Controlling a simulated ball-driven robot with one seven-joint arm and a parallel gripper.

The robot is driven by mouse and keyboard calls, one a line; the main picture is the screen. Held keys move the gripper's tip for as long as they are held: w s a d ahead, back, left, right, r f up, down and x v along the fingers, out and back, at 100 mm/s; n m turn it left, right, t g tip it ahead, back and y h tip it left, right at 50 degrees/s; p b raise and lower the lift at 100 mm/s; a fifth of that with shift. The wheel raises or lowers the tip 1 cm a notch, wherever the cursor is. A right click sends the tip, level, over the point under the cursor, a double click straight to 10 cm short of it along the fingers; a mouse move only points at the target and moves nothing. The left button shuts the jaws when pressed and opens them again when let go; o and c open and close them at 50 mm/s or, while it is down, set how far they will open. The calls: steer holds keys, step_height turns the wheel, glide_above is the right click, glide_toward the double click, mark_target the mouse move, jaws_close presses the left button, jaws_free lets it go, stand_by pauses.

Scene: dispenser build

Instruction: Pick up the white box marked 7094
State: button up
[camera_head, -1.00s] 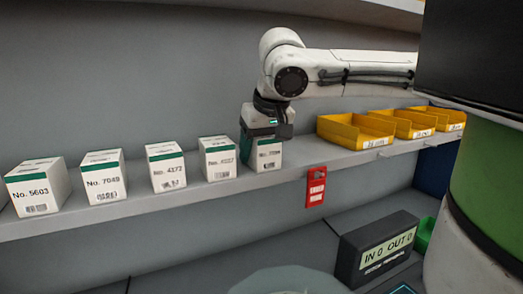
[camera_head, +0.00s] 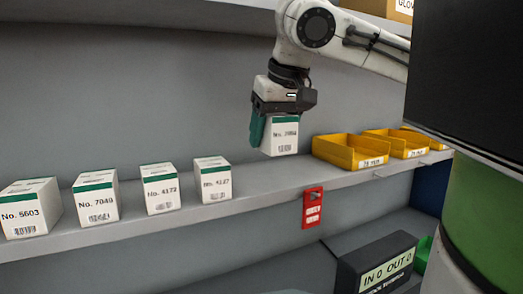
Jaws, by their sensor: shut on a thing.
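My gripper (camera_head: 283,108) is shut on a white box (camera_head: 281,138) with a green band and holds it above the shelf. The box's number is small and looks like 7094, though I cannot read it surely. The fingers cover part of the box's top and left side. A gap shows between the box and the shelf.
White boxes marked 5603 (camera_head: 28,213), 7049 (camera_head: 97,203), 4172 (camera_head: 160,194) and one with a blurred number (camera_head: 213,187) stand in a row on the shelf (camera_head: 262,190). Yellow bins (camera_head: 350,150) stand to the right. A red tag (camera_head: 312,208) hangs at the shelf edge.

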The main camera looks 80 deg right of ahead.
steer(key=s+a+r+b, duration=0.1)
steer(key=s+a+r, duration=0.3)
steer(key=s, duration=0.4)
steer(key=shift+a, duration=0.3)
